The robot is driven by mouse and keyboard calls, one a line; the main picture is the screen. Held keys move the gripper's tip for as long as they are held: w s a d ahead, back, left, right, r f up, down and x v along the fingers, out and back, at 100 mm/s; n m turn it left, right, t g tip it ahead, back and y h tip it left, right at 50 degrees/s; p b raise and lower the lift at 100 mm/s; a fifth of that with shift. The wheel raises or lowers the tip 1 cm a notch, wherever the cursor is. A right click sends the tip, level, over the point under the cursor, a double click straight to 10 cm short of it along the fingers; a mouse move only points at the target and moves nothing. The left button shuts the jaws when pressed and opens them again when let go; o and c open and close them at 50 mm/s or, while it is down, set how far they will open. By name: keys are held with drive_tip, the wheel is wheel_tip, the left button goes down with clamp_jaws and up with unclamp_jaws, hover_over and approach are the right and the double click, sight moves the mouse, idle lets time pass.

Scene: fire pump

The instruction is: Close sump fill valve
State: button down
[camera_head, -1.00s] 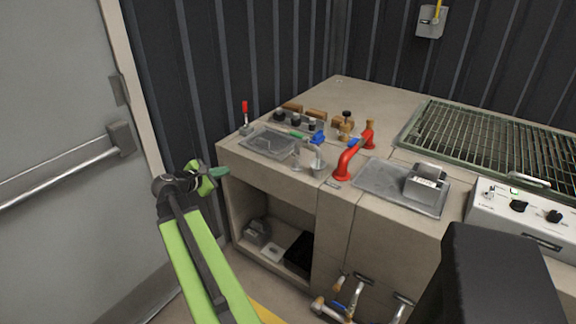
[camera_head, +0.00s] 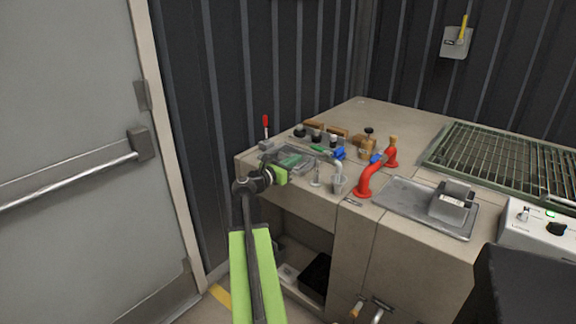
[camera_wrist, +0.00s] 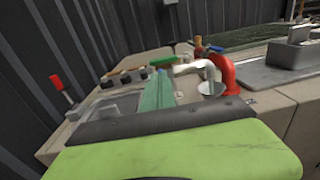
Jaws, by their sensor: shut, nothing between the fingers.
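No label names the sump fill valve, so I cannot tell which control it is. On the counter, a small green-handled lever (camera_head: 318,148) lies behind the sink basin, and it also shows in the wrist view (camera_wrist: 180,56). A red-handled lever (camera_head: 266,126) stands upright at the counter's back left; in the wrist view its red grip (camera_wrist: 57,82) is at left. Blue-handled valves (camera_head: 339,153) sit near the red pipe (camera_head: 372,181). My gripper (camera_head: 291,161) is shut and empty over the sink basin, its teal fingers (camera_wrist: 157,92) pointing toward the green lever, contact unclear.
Black knobs (camera_head: 316,136) line the back of the counter. A metal spout (camera_head: 316,177) and a cup-like fitting (camera_head: 338,180) stand right of my gripper. A grey tray (camera_head: 402,197), a green grate (camera_head: 505,160) and a control box (camera_head: 540,225) lie further right.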

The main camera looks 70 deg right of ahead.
sight(314, 149)
drive_tip(key=x, duration=0.8)
